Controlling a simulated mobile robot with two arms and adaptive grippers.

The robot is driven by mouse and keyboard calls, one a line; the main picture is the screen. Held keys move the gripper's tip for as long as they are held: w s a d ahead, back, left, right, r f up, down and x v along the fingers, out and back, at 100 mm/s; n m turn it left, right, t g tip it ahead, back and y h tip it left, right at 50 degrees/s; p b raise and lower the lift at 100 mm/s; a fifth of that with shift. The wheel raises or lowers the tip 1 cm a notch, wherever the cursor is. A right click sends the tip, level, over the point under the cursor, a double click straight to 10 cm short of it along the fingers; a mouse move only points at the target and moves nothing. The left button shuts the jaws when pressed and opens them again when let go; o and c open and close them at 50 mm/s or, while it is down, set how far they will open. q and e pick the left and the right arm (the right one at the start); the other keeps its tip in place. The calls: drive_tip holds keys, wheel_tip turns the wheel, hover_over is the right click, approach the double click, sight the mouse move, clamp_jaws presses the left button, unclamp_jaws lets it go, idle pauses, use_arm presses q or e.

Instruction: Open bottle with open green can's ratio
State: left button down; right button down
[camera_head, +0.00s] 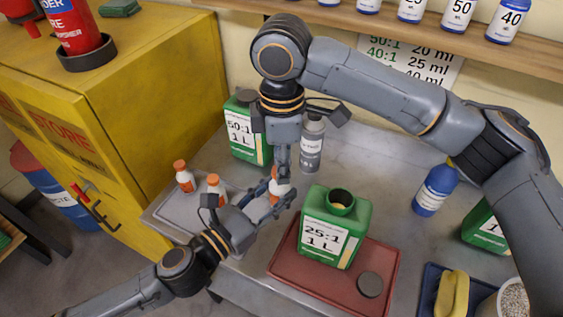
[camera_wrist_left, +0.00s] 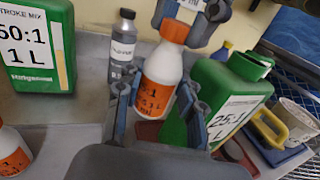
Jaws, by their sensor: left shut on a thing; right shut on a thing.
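A small white bottle with an orange cap and orange label (camera_head: 279,186) is between my two grippers; it also shows in the left wrist view (camera_wrist_left: 160,72). My left gripper (camera_head: 278,198) is shut around its body. My right gripper (camera_head: 281,170) comes from above and is shut at its orange cap. The cap is partly hidden, and the label's small print is hard to read. The open green can (camera_head: 345,251) is labelled 25:1, 1 L and stands on a red tray (camera_head: 292,262). Its mouth is uncovered, and a dark round cap (camera_head: 370,284) lies on the tray.
Two more orange-capped bottles (camera_head: 184,176) (camera_head: 214,186) stand on a grey tray at left. A capped green 50:1 can (camera_head: 243,135) and a grey bottle (camera_head: 312,145) stand behind. A blue bottle (camera_head: 434,190) and a blue tray with a yellow object (camera_head: 453,296) are at right.

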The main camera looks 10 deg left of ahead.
use_arm(q)
drive_tip(key=shift+s, duration=0.1)
use_arm(e)
drive_tip(key=n, duration=0.4)
drive_tip(key=shift+w, duration=0.1)
drive_tip(key=n, duration=0.6)
drive_tip(key=shift+w+a, duration=0.1)
drive_tip(key=n, duration=0.6)
drive_tip(key=shift+a, duration=0.15)
drive_tip(key=n, duration=0.5)
drive_tip(key=shift+r, duration=0.25)
drive_tip(key=shift+r, duration=0.9)
